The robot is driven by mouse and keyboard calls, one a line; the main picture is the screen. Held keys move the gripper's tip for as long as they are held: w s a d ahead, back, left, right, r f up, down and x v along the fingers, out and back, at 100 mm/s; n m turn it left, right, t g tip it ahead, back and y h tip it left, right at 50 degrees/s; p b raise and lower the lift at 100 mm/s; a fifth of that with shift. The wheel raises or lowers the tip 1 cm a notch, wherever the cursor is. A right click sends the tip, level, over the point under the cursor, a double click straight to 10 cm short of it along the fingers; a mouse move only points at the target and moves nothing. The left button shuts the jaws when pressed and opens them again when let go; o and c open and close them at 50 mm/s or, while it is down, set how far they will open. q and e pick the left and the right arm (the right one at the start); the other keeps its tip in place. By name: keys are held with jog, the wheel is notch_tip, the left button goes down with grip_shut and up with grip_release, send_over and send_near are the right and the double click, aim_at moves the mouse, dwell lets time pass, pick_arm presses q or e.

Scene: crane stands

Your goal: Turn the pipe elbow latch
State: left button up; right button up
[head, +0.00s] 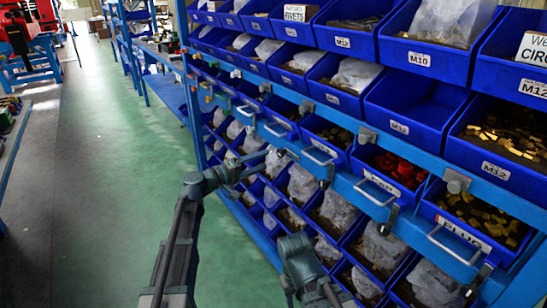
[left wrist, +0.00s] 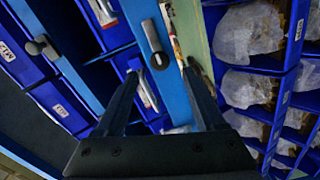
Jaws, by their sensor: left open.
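My left gripper (head: 262,166) reaches to the blue front rail of the bin rack in the head view. In the left wrist view its two dark fingers (left wrist: 160,76) are spread apart with nothing held. A grey latch (left wrist: 154,42) on a blue rail lies just beyond and between the fingertips, apart from them as far as I can tell. Another grey latch (left wrist: 42,46) sits to the left. I cannot read which latch belongs to the pipe elbow bin. Of my right arm (head: 300,265), only links show at the bottom of the head view.
The blue rack (head: 350,182) holds rows of blue bins with bagged and loose parts. Bin handles (head: 375,192) and other latches (head: 457,181) stick out along the rail. The green floor (head: 105,150) on the left is open. A red machine (head: 20,30) stands far left.

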pick_arm(q)
jog(key=v, duration=0.5)
jog(key=shift+s+a, duration=0.25)
jog(key=shift+a, duration=0.05)
jog(key=s+d+f+m+g+y+p, duration=0.1)
jog(key=s+d+m+g+y+p, duration=0.55)
jog(key=s+d+p, duration=0.8)
jog(key=s+a+r+g+y+p, duration=0.2)
jog(key=s+a+y+p, duration=0.2)
jog(key=s, duration=0.4)
jog(key=s+a+r+m+g+y+p, duration=0.1)
jog(key=s+a+r+g+y+p, duration=0.1)
jog(key=s+a+y+p, duration=0.3)
jog(key=s+p, duration=0.1)
jog(key=s, duration=0.3)
jog(key=shift+a, duration=0.35)
jog(key=shift+m+y, duration=0.25)
